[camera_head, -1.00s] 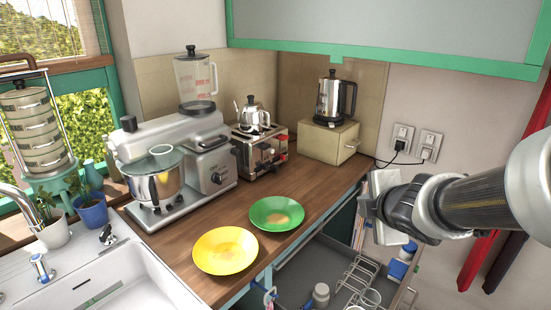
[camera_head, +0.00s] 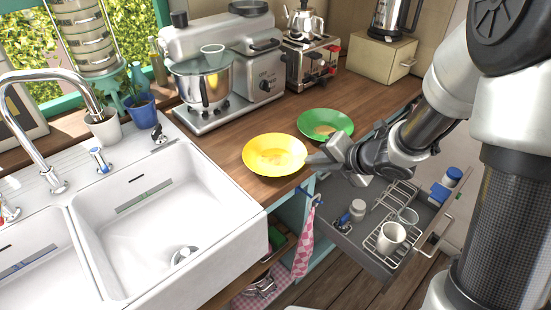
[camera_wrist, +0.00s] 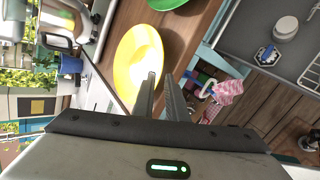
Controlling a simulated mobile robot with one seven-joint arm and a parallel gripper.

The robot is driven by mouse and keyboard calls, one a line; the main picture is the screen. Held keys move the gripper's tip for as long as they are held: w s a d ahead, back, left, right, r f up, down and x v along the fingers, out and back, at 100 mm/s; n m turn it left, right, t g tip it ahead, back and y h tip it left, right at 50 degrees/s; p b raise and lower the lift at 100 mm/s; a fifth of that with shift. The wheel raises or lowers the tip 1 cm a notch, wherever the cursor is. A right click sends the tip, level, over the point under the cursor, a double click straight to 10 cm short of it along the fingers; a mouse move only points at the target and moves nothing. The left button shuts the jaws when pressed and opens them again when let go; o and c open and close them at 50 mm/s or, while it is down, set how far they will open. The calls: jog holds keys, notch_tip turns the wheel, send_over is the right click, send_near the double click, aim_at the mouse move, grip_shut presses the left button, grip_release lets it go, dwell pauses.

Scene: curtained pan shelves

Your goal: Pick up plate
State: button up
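A yellow plate (camera_head: 274,155) lies on the wooden counter near its front edge, close to the sink. A green plate (camera_head: 325,124) lies just behind and to its right. My gripper (camera_head: 312,160) is at the right rim of the yellow plate in the head view. In the wrist view, my gripper's two fingers (camera_wrist: 161,78) stand a little apart with a narrow gap between them. The yellow plate (camera_wrist: 138,58) shows at their tips, its rim close to the gap. I cannot tell whether the fingers touch it. The green plate (camera_wrist: 166,3) is partly cut off.
A white sink (camera_head: 160,215) is left of the plates. A stand mixer (camera_head: 225,70), a toaster (camera_head: 312,62) and a kettle (camera_head: 395,17) stand behind. An open drawer (camera_head: 370,215) with a rack and cups lies below my arm. A pink cloth (camera_head: 303,245) hangs at the counter front.

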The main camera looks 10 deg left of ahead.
aim_at(301, 163)
jog(key=shift+x, duration=2.95)
jog(key=shift+a+r, duration=0.1)
grip_shut()
